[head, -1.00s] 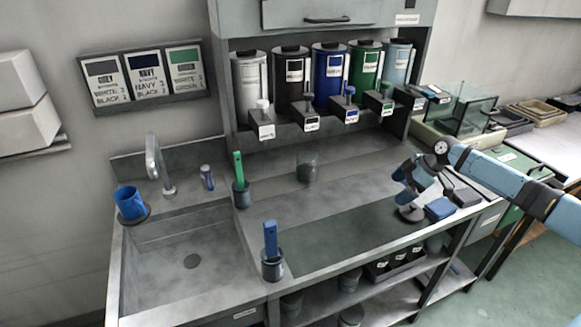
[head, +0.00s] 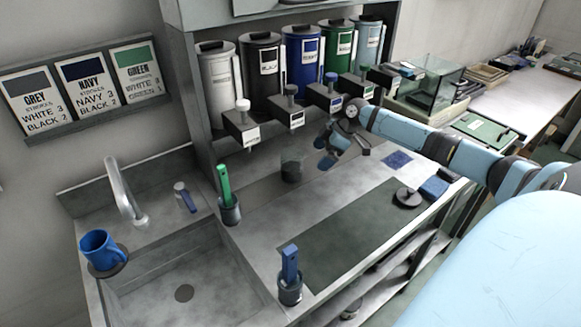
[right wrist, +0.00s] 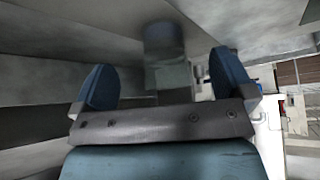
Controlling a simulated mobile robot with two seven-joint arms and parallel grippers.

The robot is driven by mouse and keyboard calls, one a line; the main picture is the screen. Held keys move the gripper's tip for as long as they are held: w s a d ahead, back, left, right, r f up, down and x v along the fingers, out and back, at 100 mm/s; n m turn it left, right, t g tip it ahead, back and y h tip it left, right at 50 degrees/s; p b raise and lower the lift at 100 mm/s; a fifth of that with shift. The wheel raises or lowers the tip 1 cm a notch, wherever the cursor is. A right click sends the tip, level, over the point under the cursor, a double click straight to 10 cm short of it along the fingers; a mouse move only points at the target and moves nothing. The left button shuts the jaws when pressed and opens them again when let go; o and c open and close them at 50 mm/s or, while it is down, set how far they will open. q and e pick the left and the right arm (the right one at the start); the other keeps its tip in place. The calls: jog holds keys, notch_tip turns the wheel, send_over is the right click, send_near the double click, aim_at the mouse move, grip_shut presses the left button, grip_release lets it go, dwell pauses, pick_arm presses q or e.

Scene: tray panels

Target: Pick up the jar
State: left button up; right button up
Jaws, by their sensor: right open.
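In the right wrist view, a blurred glassy cylinder, likely the jar (right wrist: 166,48), shows ahead, between the directions of the two blue fingers (right wrist: 163,78). My left gripper is not in view.
Dispensers with jutting spouts (head: 290,118) hang behind the jar. A cup with a green-handled tool (head: 224,185) stands to its left, a cup with a blue-handled tool (head: 290,265) in front. A dark mat (head: 345,235) lies clear in front. The sink is at left.

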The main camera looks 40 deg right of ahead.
aim_at(300, 152)
jog(key=w+a, duration=0.2)
jog(key=a, duration=0.1)
jog(key=shift+w, duration=0.4)
jog(key=shift+w+a+r+p, duration=0.1)
jog(key=shift+w+a+p, duration=0.2)
jog(key=shift+w+a, duration=0.6)
jog(key=x, duration=0.3)
jog(key=shift+a, duration=0.1)
jog(key=shift+s, duration=0.1)
jog(key=c, duration=1)
jog(key=shift+c, duration=1.4)
jog(key=shift+p, duration=0.3)
